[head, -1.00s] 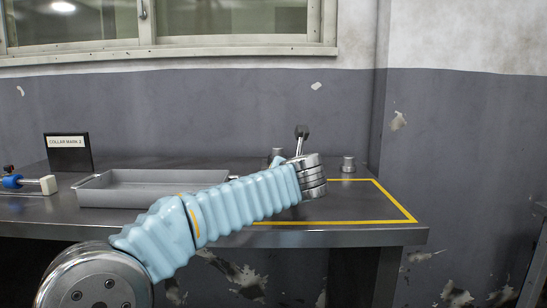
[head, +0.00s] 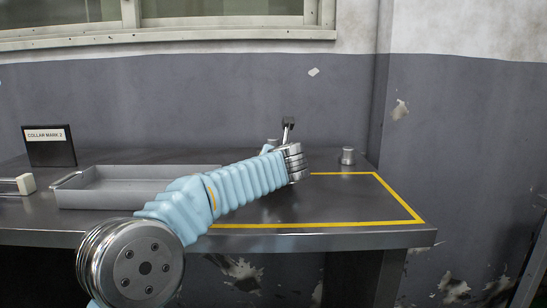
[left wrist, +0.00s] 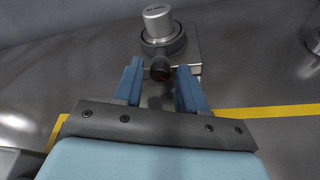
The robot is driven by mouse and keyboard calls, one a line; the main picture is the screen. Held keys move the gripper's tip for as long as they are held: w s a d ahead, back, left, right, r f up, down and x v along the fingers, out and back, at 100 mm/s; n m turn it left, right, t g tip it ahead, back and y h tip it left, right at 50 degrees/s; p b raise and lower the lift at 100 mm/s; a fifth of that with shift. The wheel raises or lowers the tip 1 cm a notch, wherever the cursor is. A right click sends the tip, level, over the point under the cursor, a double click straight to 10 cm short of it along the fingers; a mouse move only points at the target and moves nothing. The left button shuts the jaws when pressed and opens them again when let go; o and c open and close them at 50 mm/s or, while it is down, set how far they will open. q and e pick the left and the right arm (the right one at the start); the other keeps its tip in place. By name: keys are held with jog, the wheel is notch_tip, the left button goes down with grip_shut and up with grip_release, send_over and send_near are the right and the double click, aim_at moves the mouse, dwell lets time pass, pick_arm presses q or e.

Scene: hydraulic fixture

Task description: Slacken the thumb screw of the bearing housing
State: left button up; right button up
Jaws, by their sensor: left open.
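The bearing housing shows in the left wrist view as a silver cylinder cap (left wrist: 158,22) on a dark ring and a square metal base. Its thumb screw (left wrist: 160,70) is a small dark knob on the side facing me. My left gripper (left wrist: 160,66) is open, with one blue finger on each side of the knob. I cannot tell whether the fingers touch it. My right gripper is not in view.
A grey tray (head: 64,193) stands on the metal table left of my arm, with a "COLLAR MARK 2" sign (head: 48,147) behind it. A second metal cylinder (head: 347,156) stands at the back right. Yellow tape (head: 398,196) outlines a mostly clear area. A wall closes the back.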

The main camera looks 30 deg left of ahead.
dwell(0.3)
pick_arm(q)
jog(key=shift+s+d+b, duration=0.45)
jog(key=shift+s+b, duration=0.05)
jog(key=shift+s, duration=0.15)
jog(key=shift+s+d, duration=0.2)
jog(key=shift+s, duration=0.2)
jog(key=shift+w, duration=0.1)
